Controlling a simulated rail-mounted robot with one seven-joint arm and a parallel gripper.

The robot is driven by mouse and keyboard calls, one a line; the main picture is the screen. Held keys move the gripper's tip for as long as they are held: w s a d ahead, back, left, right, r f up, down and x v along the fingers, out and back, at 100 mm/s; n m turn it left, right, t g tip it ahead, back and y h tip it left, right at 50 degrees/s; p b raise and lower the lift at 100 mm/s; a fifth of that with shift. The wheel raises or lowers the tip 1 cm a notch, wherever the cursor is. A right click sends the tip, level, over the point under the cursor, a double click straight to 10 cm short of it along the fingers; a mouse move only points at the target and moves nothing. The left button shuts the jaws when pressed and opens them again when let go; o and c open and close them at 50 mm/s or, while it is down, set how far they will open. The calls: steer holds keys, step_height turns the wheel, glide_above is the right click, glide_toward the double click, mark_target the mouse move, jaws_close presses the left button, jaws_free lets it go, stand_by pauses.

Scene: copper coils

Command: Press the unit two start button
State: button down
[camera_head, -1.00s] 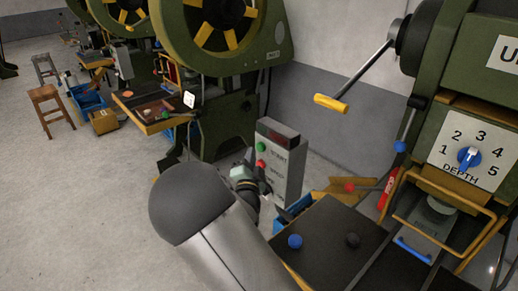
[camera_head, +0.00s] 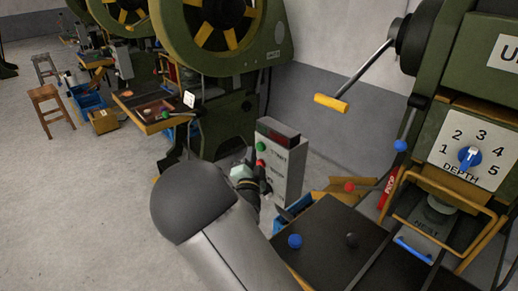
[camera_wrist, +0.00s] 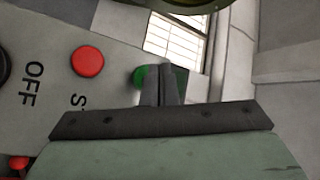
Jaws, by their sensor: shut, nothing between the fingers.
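A grey control box (camera_head: 288,178) stands upright on the floor beside the near press. Its face carries a green button (camera_head: 262,147) by the lettering START, with a red button (camera_head: 260,162) below it. My gripper (camera_head: 250,155) is shut and empty, right at this face. In the wrist view my shut fingers (camera_wrist: 158,84) cover the right part of the green button (camera_wrist: 141,77); the red button (camera_wrist: 88,61) is clear to the left. Whether the fingertips touch the green button cannot be told. No unit number is legible on the box.
A dark work table (camera_head: 325,236) with a blue knob (camera_head: 295,241) and a black knob lies right of my arm. The near press has a depth dial (camera_head: 469,158) and a yellow-handled crank (camera_head: 331,103). Another green press (camera_head: 225,75) stands behind the box. Floor at left is open.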

steer(key=shift+w+d+b, duration=0.55)
steer(key=shift+d+b, duration=0.1)
steer(key=shift+b, duration=0.25)
stand_by(0.6)
steer(key=shift+s+a, duration=0.1)
steer(key=shift+a, duration=0.05)
steer(key=shift+s+a+b, duration=0.4)
steer(key=shift+s+a, duration=0.1)
stand_by(0.3)
steer(key=shift+s+a+b, duration=0.4)
steer(key=shift+s+a, duration=0.4)
steer(key=shift+a, duration=0.2)
steer(key=shift+s+a+b, duration=0.35)
steer(key=shift+s+a, duration=0.45)
steer(key=shift+a, duration=0.15)
